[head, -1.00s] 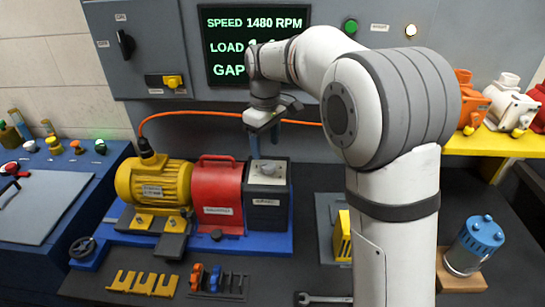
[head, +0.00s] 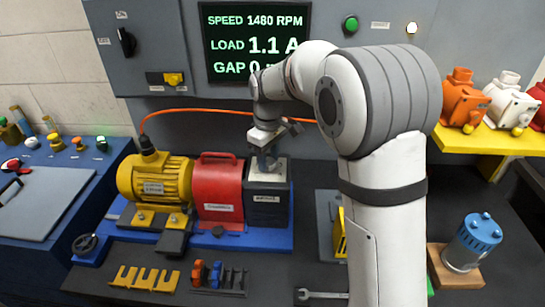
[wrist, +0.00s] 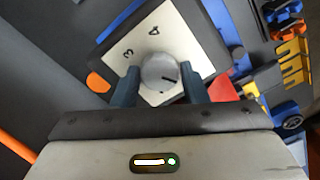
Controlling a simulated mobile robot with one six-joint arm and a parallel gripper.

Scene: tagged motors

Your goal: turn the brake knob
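The brake unit (head: 268,208) is a dark box with a pale top plate, standing at the right end of the blue base beside the red coupling guard (head: 218,190). In the wrist view its round grey knob (wrist: 160,72) has a dark pointer mark, and the numerals 3 and 4 show on the pale dial plate (wrist: 135,45). My gripper (wrist: 159,85) points down over the dial, with one finger on each side of the knob. A firm grip on the knob cannot be made out. In the head view my gripper (head: 267,162) hides the knob.
A yellow motor (head: 155,182) stands left of the red guard, with an orange cable running behind. The screen (head: 255,45) reads 1480 RPM and 1.1 A. A wrench (head: 320,295) and yellow shims (head: 145,278) lie in front.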

